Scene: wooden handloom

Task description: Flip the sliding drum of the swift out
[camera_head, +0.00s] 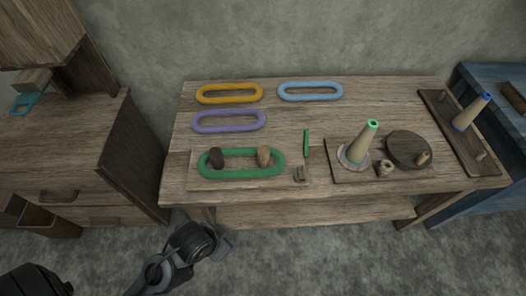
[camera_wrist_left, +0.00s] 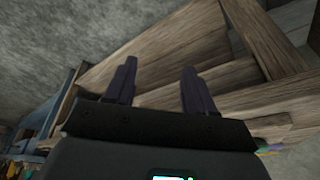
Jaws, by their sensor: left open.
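The swift lies on the front left of the table, with a flat wooden base board (camera_head: 196,181). It has a dark drum (camera_head: 216,158) at its left and a lighter tan drum (camera_head: 264,155) at its right. A green skein (camera_head: 240,171) lies as a long loop around both drums. I cannot tell from the picture which drum slides. My left gripper (camera_head: 224,241) is in front of and below the table edge, apart from the swift. In the left wrist view its two dark fingers (camera_wrist_left: 158,82) are spread with nothing between them. My right gripper is not in view.
Yellow (camera_head: 230,101), purple (camera_head: 229,129) and blue (camera_head: 310,99) loops lie at the back of the table (camera_head: 300,188). A green stick (camera_head: 306,143) and a winder with a cone (camera_head: 366,145) are right of the swift. A wooden cabinet (camera_head: 60,160) stands left.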

